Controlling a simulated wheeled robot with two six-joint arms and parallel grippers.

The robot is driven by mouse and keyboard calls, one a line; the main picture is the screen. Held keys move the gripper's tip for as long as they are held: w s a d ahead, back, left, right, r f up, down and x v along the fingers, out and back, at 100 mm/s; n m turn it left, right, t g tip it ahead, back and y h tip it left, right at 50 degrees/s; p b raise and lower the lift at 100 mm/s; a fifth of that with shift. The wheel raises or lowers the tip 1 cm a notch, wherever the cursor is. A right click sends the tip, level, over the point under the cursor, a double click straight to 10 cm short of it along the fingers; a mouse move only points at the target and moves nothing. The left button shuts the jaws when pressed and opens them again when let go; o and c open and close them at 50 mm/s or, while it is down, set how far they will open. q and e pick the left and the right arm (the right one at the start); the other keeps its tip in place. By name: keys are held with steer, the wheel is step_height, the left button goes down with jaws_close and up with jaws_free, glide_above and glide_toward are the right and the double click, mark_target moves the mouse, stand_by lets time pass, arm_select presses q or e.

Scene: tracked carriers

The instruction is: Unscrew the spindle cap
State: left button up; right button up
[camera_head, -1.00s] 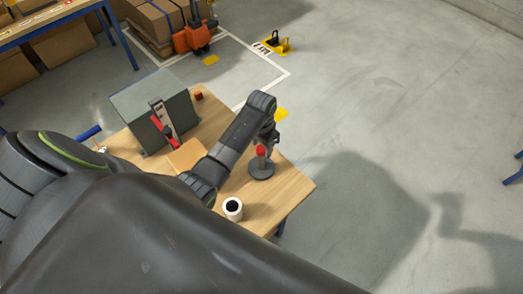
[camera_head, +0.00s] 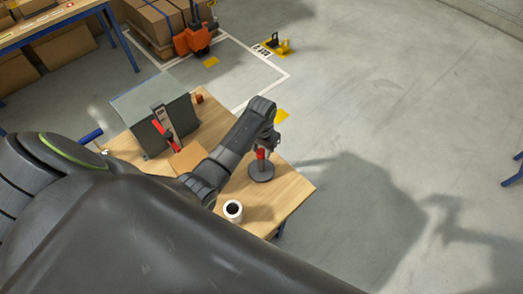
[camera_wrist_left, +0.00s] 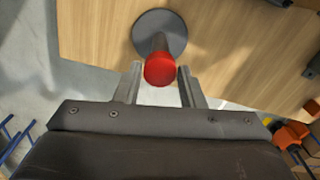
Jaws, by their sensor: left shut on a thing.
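The red spindle cap (camera_head: 261,154) sits on top of a short dark spindle whose round grey base (camera_head: 261,174) stands on the wooden table near its right corner. In the left wrist view the cap (camera_wrist_left: 160,70) is at the end of the post, between the two fingers, and the round base (camera_wrist_left: 174,24) lies behind it. My left gripper (camera_wrist_left: 159,84) reaches down from above and is shut on the cap. In the head view the gripper (camera_head: 265,147) partly hides the cap. My right gripper does not show.
A white cup with dark contents (camera_head: 233,211) stands at the table's near edge. Open floor lies right of the table.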

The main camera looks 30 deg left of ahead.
arm_select(q)
steer(key=n, duration=0.7)
steer(key=shift+n, duration=0.3)
steer(key=n, duration=0.9)
